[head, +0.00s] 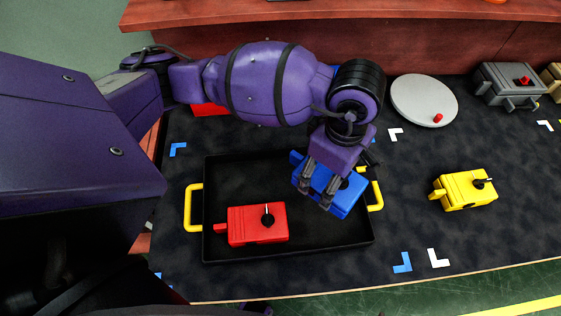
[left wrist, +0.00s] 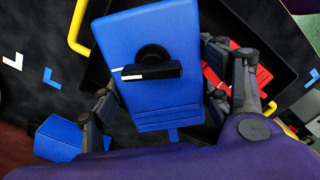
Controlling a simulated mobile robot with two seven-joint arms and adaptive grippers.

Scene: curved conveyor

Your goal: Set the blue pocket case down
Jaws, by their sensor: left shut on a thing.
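The blue pocket case (head: 343,195) is a blue box with a black knob on top. My left gripper (head: 318,188) is shut on it, over the right part of the black tray (head: 220,174) with yellow handles. In the left wrist view the case (left wrist: 155,100) fills the middle, with the fingers (left wrist: 170,105) on both its sides. The case is turned at an angle to the tray. I cannot tell whether its underside touches the tray floor. A red case (head: 257,224) lies in the tray's left half. My right gripper is not in view.
A yellow case (head: 464,189) lies on the dark mat to the right. A round grey disc (head: 422,98) with a small red knob and a grey case (head: 506,84) are at the back right. Blue and white corner marks lie on the mat. A red-brown ledge (head: 200,12) runs along the back.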

